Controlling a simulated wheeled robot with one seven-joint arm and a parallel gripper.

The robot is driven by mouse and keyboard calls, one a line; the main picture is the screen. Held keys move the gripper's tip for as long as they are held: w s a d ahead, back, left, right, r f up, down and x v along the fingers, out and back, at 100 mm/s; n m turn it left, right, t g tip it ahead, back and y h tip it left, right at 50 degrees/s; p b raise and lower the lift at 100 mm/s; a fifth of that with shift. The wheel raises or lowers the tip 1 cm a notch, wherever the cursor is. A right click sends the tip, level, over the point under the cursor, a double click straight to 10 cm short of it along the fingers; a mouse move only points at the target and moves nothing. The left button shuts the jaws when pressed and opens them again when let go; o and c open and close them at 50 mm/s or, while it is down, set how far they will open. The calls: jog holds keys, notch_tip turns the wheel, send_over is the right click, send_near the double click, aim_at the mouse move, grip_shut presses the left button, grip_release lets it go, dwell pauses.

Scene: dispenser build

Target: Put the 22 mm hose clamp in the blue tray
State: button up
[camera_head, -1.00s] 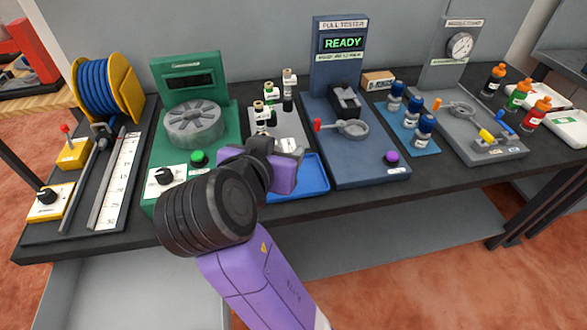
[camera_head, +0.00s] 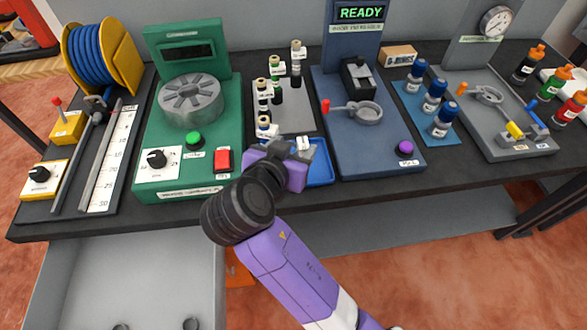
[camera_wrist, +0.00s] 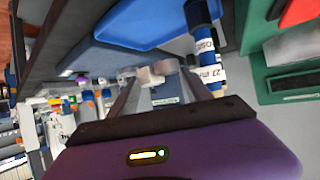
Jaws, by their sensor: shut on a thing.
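My gripper (camera_head: 301,148) is over the left part of the blue tray (camera_head: 321,174) and hides much of it. Its fingers are shut on a small pale grey piece (camera_wrist: 158,72), which seems to be the hose clamp; its size mark cannot be read. The piece also shows at the fingertips in the head view (camera_head: 304,143). In the wrist view the blue tray (camera_wrist: 140,22) lies beyond the fingertips, apart from the held piece.
Several small labelled bottles (camera_head: 264,92) stand behind my gripper, one blue-banded bottle (camera_wrist: 205,45) close to a finger. The green machine (camera_head: 190,150) is left, the pull tester (camera_head: 375,150) right. Dark rings (camera_head: 190,323) lie low in a grey open space.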

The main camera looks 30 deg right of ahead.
notch_tip(320, 180, down, 8)
jog(key=shift+f, duration=0.2)
jog(key=shift+f, duration=0.1)
dwell(0.3)
jog(key=o, duration=1.4)
jog(key=shift+c, duration=0.2)
jog(key=shift+r, duration=0.2)
jog(key=v, duration=1.2)
jog(key=shift+b, duration=0.4)
jog(key=shift+f, duration=0.1)
